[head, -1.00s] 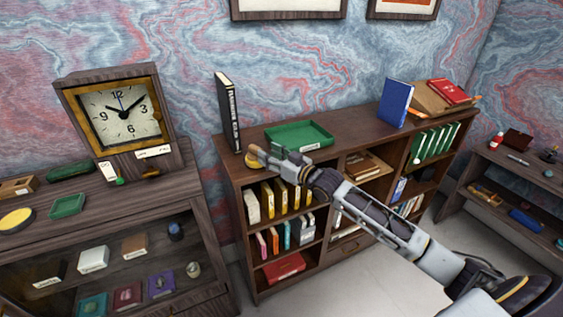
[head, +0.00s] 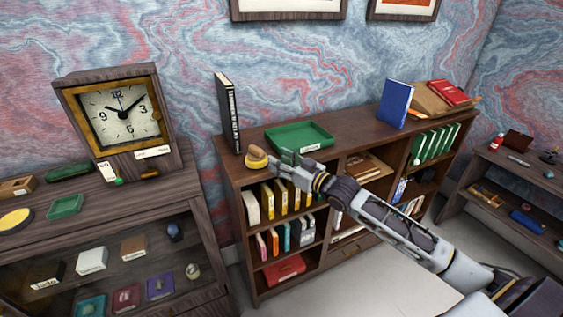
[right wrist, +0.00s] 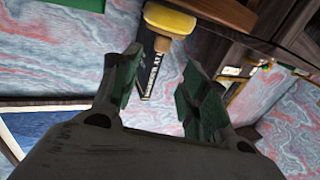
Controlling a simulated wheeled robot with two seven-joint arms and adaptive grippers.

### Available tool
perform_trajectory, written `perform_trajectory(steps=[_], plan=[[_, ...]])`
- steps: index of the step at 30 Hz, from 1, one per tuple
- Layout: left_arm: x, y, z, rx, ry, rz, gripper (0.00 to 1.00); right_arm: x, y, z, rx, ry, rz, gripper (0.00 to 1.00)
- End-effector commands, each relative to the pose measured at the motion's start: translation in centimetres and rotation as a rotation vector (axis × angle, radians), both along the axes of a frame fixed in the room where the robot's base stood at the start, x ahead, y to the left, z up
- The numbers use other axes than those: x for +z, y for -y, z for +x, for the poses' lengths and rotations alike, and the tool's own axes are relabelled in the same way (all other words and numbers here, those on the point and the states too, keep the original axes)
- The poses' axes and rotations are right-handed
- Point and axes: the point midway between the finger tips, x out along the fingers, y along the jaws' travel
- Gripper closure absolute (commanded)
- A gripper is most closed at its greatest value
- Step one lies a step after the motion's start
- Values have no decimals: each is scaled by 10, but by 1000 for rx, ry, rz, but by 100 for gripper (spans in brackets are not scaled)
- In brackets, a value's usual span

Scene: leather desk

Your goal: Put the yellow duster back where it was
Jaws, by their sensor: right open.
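The yellow duster (head: 256,160), with a tan-brown upper part, rests at the front left end of the bookcase top (head: 350,135). Its yellow part also shows at the top of the right wrist view (right wrist: 170,19). My right gripper (head: 283,160) is just right of the duster, in front of the green tray. In the right wrist view its two green-padded fingers (right wrist: 160,62) are spread with nothing between them, and the duster lies beyond the fingertips, apart from them. My left gripper is out of view.
A black book (head: 228,112) stands behind the duster. A green tray (head: 300,136) with a label lies behind my right gripper. A blue book (head: 396,103) stands farther right. A clock (head: 122,115) and a yellow disc (head: 15,221) are on the left cabinet.

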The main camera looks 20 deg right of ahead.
Motion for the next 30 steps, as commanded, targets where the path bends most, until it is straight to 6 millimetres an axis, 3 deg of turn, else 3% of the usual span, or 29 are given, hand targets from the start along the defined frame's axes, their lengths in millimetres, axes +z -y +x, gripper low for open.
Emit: perform_trajectory(steps=[21,26,30], plan=[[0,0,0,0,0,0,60,-2,0,0,-2,-1,1,56],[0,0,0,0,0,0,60,-15,0,1,-15,-11,2,56],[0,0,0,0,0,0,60,-37,0,2,-38,-26,-1,56]])
